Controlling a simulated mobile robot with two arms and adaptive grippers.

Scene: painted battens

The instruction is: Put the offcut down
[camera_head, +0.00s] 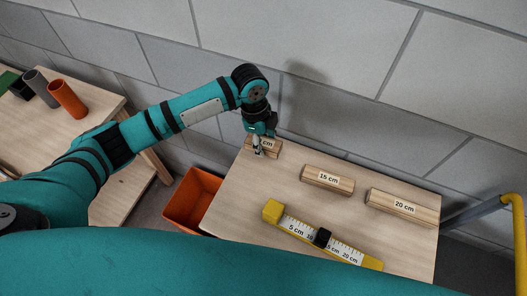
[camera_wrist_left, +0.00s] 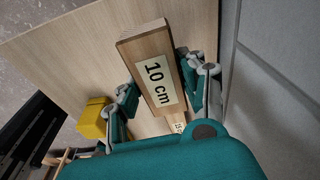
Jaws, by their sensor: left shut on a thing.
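The offcut (camera_head: 272,146), a wooden block with a white label, is at the back left corner of the light wood table (camera_head: 245,190). In the left wrist view the offcut (camera_wrist_left: 145,50) reads "10 cm". My left gripper (camera_head: 258,146) reaches down over it and is shut on it, with one finger on each side in the left wrist view (camera_wrist_left: 157,78). I cannot tell whether the offcut touches the tabletop or hangs just above it. My right gripper is in neither view.
A 15 cm block (camera_head: 328,180) and a 20 cm block (camera_head: 402,206) lie to the right. A yellow measuring gauge (camera_head: 273,211) with a black slider lies at the front. An orange bin (camera_head: 188,203) stands left of the table. A grey wall (camera_head: 340,55) rises close behind.

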